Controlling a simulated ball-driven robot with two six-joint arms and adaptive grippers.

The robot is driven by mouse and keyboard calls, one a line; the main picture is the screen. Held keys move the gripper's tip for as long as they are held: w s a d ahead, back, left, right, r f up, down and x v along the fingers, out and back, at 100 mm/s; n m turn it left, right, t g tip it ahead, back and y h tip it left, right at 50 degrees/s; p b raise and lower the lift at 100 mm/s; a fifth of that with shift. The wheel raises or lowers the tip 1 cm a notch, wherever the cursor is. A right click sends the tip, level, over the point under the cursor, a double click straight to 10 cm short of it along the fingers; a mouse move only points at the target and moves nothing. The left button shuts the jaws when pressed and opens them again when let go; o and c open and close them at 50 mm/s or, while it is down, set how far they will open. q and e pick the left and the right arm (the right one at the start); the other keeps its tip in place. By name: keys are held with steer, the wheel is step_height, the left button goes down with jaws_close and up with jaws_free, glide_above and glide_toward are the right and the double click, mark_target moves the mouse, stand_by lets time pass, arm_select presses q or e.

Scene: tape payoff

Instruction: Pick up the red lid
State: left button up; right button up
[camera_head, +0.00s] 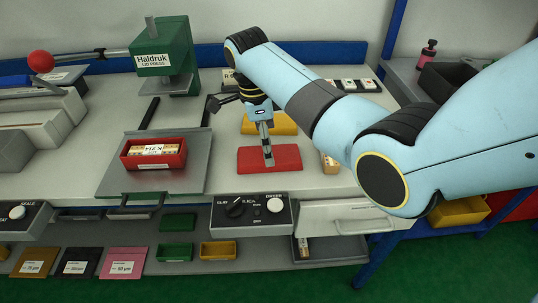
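The red lid (287,157) lies flat on the light worktop, right of the middle. My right arm comes in from the right, and its gripper (267,157) points down over the lid's middle. The fingertips look to be at or just above the lid's top. They overlap in this view, so I cannot tell whether they are shut or holding anything. The lid looks flat on the worktop. My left gripper is not in view.
A red box (134,164) with labelled contents stands on a grey metal plate (118,185) at the left. The green lid press (176,45) stands behind it. A yellow piece (284,124) lies just behind the red lid. A control panel (253,212) sits at the front edge.

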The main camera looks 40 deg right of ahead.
step_height(320, 180, down, 4)
steer(key=shift+s+d+r, duration=0.1)
steer(key=shift+d+r, duration=0.05)
steer(key=c, duration=1.3)
steer(key=shift+o, duration=0.2)
steer(key=shift+r, duration=0.15)
